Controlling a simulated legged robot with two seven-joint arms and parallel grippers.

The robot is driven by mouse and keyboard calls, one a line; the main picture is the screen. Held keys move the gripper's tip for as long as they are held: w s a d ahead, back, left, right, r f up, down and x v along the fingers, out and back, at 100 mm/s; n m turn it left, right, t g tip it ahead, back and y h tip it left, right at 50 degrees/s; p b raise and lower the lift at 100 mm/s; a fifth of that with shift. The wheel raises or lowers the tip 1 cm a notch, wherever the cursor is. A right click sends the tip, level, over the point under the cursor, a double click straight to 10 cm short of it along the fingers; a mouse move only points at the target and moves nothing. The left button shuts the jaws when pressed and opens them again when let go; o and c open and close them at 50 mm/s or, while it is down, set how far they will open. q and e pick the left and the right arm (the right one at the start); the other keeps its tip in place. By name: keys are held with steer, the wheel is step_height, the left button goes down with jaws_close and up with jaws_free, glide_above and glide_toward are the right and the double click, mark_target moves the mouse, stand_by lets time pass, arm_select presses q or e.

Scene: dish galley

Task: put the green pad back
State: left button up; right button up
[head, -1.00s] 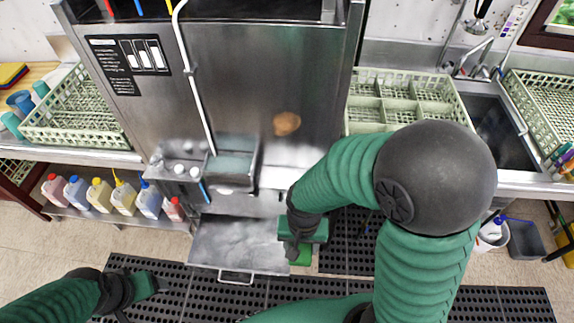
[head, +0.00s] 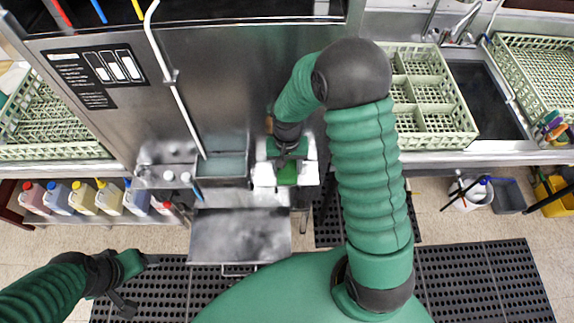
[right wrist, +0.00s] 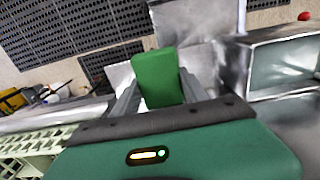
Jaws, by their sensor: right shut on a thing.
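The green pad (head: 287,173) is held between the fingers of my right gripper (head: 286,160). In the right wrist view the pad (right wrist: 157,78) stands up between both fingers, with its far end free. The gripper holds it over a bright metal ledge (head: 263,176) at the front of the steel machine; whether the pad touches the ledge I cannot tell. My left gripper (head: 140,286) is open and empty at the lower left, over the dark floor mat.
A small metal basin (head: 220,181) is left of the pad, with a lowered steel panel (head: 240,236) below. A divided green rack (head: 455,130) stands on the right counter. Several coloured bottles (head: 107,198) line the lower left shelf. A brown patch on the machine is partly hidden by my arm.

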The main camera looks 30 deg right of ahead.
mark_target(288, 172)
steer(key=shift+w+d+f+p, duration=0.15)
steer(key=shift+w+f+p, duration=0.1)
steer(key=shift+f, duration=0.35)
steer(key=shift+w+d+f+p, duration=0.15)
steer(key=shift+f+p, duration=0.1)
steer(key=shift+f, duration=0.35)
steer(key=shift+s+f, duration=0.15)
steer(key=shift+f, duration=0.65)
steer(key=o, duration=1.2)
steer(key=shift+a+r, duration=0.1)
steer(key=shift+c, duration=0.2)
steer(key=shift+o, duration=0.7)
steer(key=shift+a, duration=0.1)
steer(key=shift+s, duration=0.2)
